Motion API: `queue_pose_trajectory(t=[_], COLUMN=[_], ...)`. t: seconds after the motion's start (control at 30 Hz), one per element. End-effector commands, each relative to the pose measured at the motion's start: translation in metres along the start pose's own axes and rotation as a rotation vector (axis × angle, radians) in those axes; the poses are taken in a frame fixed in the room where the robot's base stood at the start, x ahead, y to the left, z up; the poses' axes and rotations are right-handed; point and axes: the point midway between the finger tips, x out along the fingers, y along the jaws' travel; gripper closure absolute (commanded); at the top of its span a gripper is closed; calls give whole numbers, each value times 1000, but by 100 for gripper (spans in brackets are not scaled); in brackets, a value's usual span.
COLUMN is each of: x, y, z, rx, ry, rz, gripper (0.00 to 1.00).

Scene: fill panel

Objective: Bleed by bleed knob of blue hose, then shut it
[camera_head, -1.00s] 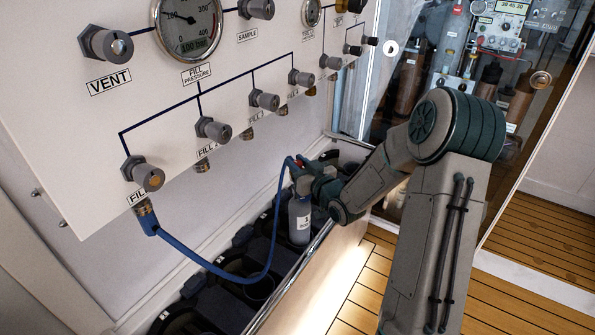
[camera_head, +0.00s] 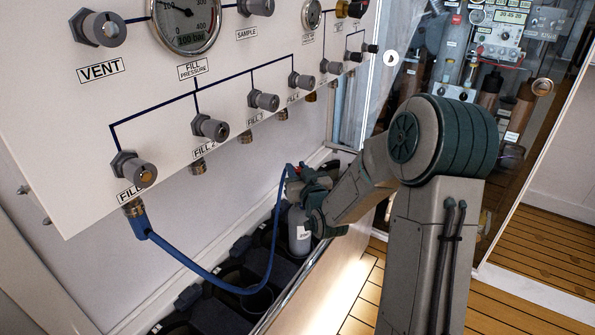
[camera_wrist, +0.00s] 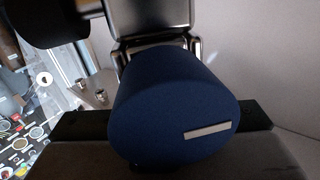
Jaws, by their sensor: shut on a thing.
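A dark blue bleed knob (camera_wrist: 170,100) with a pale bar mark on its face fills the middle of the wrist view. My gripper (camera_wrist: 172,122) is shut on it, with dark finger parts showing on both sides. In the head view my gripper (camera_head: 308,182) is at the far end of the blue hose (camera_head: 216,284), above a grey cylinder (camera_head: 299,236). The hose hangs in a loop from the leftmost fill outlet of the panel. My gripper hides most of the hose's far end and the knob in the head view.
The white fill panel (camera_head: 160,105) with gauges and several grey knobs stands to the left. Dark cylinder holders (camera_head: 238,275) line its foot behind a metal rail. A glass-fronted area with instruments is behind my arm, and wooden floor lies clear at right.

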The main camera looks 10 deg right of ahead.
Motion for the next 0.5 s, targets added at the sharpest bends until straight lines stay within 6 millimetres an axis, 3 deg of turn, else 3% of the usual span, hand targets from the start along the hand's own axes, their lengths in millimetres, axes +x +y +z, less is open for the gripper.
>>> queue_pose_trajectory(t=[0.07,0.1,0.17,0.5], x=[0,0,0,-3], y=[-1,-1,-1,0], z=[-1,-1,-1,-1], rx=[0,0,0,0], ry=[2,2,2,1], rz=[-2,-2,-2,-1], gripper=[98,70,55,55])
